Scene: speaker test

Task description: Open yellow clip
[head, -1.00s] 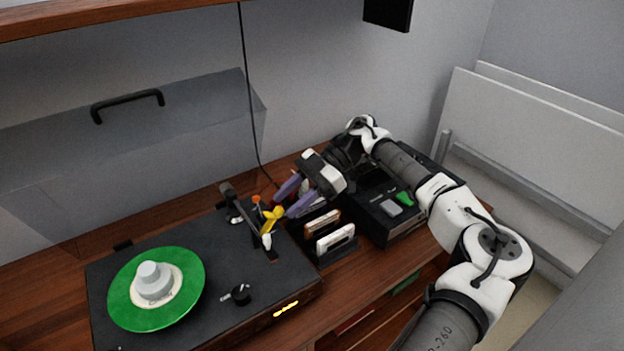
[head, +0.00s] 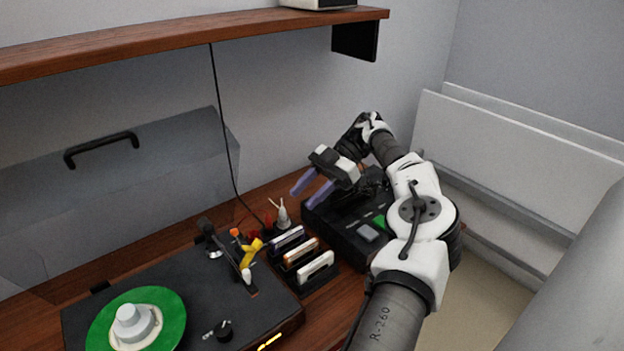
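The small yellow clip (head: 251,250) is at the turntable's tonearm, on the right part of the black turntable (head: 170,275). It is too small to tell whether its jaws are open. My gripper (head: 301,200) is above and to the right of the clip, clear of it. Its two purple fingers are apart with nothing between them.
A rack of cassettes (head: 315,264) stands right of the turntable, with a black deck (head: 345,238) behind it. A white pronged item (head: 282,214) stands near the wall. A green record (head: 165,325) lies at the left. A wooden shelf (head: 200,36) hangs above.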

